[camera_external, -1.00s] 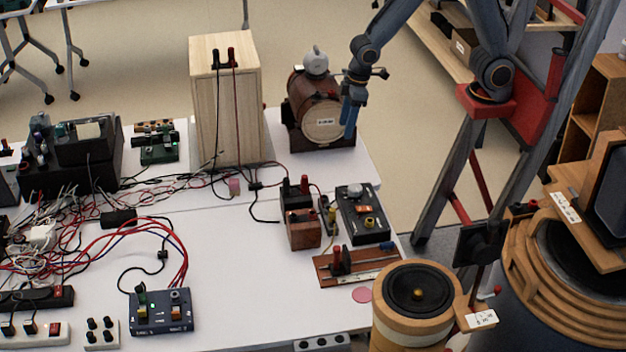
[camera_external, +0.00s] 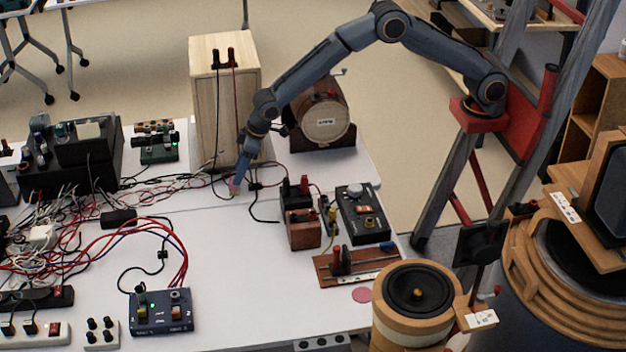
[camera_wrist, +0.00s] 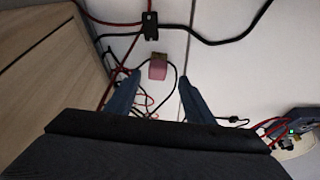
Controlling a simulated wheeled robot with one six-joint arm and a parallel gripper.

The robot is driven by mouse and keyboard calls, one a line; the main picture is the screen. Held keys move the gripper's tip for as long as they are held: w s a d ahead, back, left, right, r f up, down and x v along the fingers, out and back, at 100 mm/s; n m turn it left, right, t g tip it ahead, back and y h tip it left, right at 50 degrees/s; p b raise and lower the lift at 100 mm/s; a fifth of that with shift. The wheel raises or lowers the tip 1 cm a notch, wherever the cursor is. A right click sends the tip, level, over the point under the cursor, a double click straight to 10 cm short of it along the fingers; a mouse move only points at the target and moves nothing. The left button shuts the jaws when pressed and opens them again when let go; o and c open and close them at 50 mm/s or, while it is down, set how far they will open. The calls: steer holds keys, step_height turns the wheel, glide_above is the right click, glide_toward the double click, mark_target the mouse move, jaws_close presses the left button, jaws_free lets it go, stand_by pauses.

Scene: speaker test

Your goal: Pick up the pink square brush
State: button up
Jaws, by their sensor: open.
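The pink square brush (camera_wrist: 158,70) is a small pink block with a paler brownish end, on the white table in the wrist view. It lies ahead of and between the two open blue fingers of my gripper (camera_wrist: 158,82), and they do not appear to close on it. In the external view the pink brush (camera_external: 234,187) is partly hidden by my gripper (camera_external: 237,190), whose fingertips point down at it near the foot of the wooden box. I cannot tell whether a fingertip touches it.
The tall wooden box (camera_external: 224,125) stands close behind my gripper. Black and red cables and a small black connector (camera_wrist: 151,27) lie around the brush. A brown box with terminals (camera_external: 302,228) stands to the right. The white table (camera_external: 235,260) is clear in front.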

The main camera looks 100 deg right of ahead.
mark_target(234, 187)
steer(key=shift+d+p+x, duration=0.15)
steer(key=shift+p+x, duration=0.25)
steer(key=shift+x, duration=1)
steer(key=shift+d+p+x, duration=0.1)
steer(key=shift+p+x, duration=0.3)
steer(key=shift+x, duration=1)
steer(key=shift+w, duration=0.1)
steer(key=c, duration=1.1)
steer(key=shift+r, duration=0.1)
